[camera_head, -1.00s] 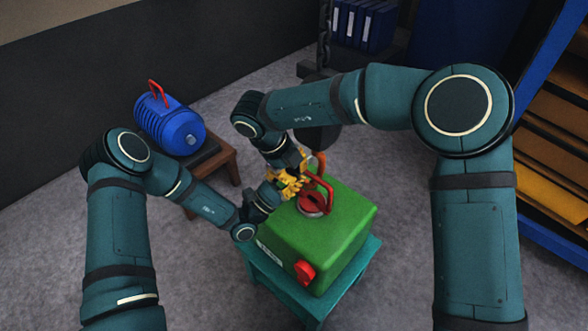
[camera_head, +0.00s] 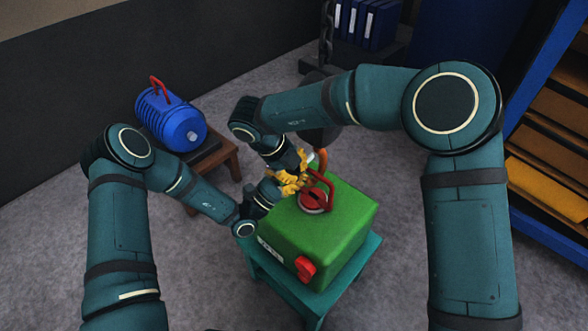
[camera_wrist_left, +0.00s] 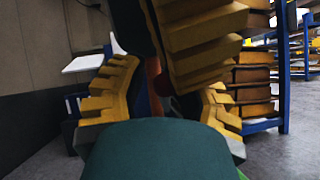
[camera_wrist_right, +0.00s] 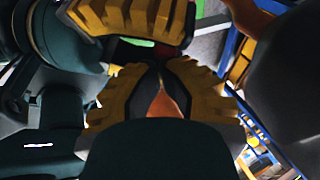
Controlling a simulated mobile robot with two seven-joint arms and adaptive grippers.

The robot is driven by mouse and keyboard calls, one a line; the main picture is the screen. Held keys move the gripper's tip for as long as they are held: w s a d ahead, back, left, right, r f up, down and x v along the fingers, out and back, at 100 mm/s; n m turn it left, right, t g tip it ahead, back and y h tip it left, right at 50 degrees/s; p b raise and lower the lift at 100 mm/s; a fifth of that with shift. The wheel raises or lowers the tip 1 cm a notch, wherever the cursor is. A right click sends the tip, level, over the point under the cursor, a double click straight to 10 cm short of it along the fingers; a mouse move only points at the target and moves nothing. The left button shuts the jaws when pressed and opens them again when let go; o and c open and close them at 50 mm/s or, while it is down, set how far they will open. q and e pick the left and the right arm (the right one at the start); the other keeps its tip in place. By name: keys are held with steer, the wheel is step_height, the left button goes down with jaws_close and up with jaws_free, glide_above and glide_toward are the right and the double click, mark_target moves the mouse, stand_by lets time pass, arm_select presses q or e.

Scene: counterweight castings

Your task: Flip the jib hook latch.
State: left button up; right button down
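The orange jib hook (camera_head: 322,159) hangs below a dark round block, just behind the red lifting handle of the green casting (camera_head: 340,225). My right gripper (camera_head: 299,168) is at the hook's left side. In the right wrist view its fingers (camera_wrist_right: 158,75) are close together with an orange piece of the hook (camera_wrist_right: 164,103) between them. My left gripper (camera_head: 282,188) is low beside the casting's far left corner. In the left wrist view its fingers (camera_wrist_left: 160,100) are spread, with the right gripper and an orange strip (camera_wrist_left: 153,80) beyond. I cannot make out the latch.
The green casting has red fittings and stands on a teal stand (camera_head: 262,285). A blue ribbed casting (camera_head: 170,122) sits on a brown stool (camera_head: 225,155) at the left. A blue shelf rack (camera_head: 548,232) stands at the right. The grey floor between is clear.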

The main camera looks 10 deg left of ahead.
arm_select(q)
steer(key=shift+s+d+r, duration=0.15)
steer(key=shift+s+d, duration=0.2)
steer(key=shift+d, duration=0.05)
arm_select(e)
steer(key=shift+w+a, duration=0.15)
steer(key=shift+a, duration=0.05)
arm_select(q)
steer(key=w+v, duration=0.1)
steer(key=v, duration=0.7)
steer(key=s+d+f+m+g+y, duration=0.2)
steer(key=s+d+f+m+g, duration=0.3)
steer(key=s+g, duration=0.4)
steer(key=s+d+f+m+g+y, duration=0.1)
steer(key=s+d+f+m+g, duration=0.25)
steer(key=s+m+g, duration=0.55)
steer(key=s+a+f+m+g+y, duration=0.2)
steer(key=s+a+f+g+y, duration=0.15)
steer(key=f+y, duration=0.35)
steer(key=w+a+r+m+t+y, duration=0.1)
steer(key=w+a+m+t+y, duration=0.3)
steer(key=w+t+y, duration=0.1)
steer(key=shift+w+a+m+t+p, duration=0.3)
steer(key=shift+w+t+p, duration=0.15)
steer(key=shift+t, duration=0.7)
arm_select(e)
steer(key=shift+d+f, duration=0.1)
steer(key=shift+f, duration=0.15)
